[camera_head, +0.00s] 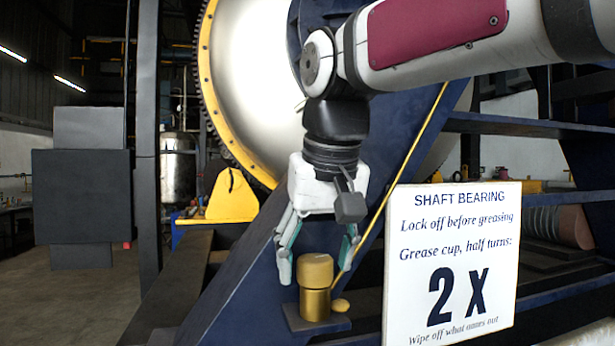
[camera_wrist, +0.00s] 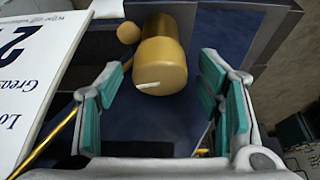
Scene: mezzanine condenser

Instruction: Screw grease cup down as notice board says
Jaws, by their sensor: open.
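The grease cup (camera_head: 316,273) is a brass-coloured cylinder with a wider cap, upright on a small dark blue plate (camera_head: 318,325). In the wrist view its cap (camera_wrist: 160,68) bears a pale line mark. My gripper (camera_head: 314,268) is open, pointing down, with its fingers on either side of the cap. In the wrist view the teal-padded fingers (camera_wrist: 162,95) stand apart from the cap, with gaps on both sides. The notice board (camera_head: 452,262) reads "SHAFT BEARING, Lock off before greasing, Grease cup, half turns: 2 X, Wipe off what oozes out".
A small brass knob (camera_head: 340,305) sits beside the cup's base. A thin yellow pipe (camera_head: 398,178) slopes up behind the board. The board stands close to the right of my gripper. A blue sloping beam (camera_head: 240,262) and the large yellow-rimmed drum (camera_head: 250,90) are behind.

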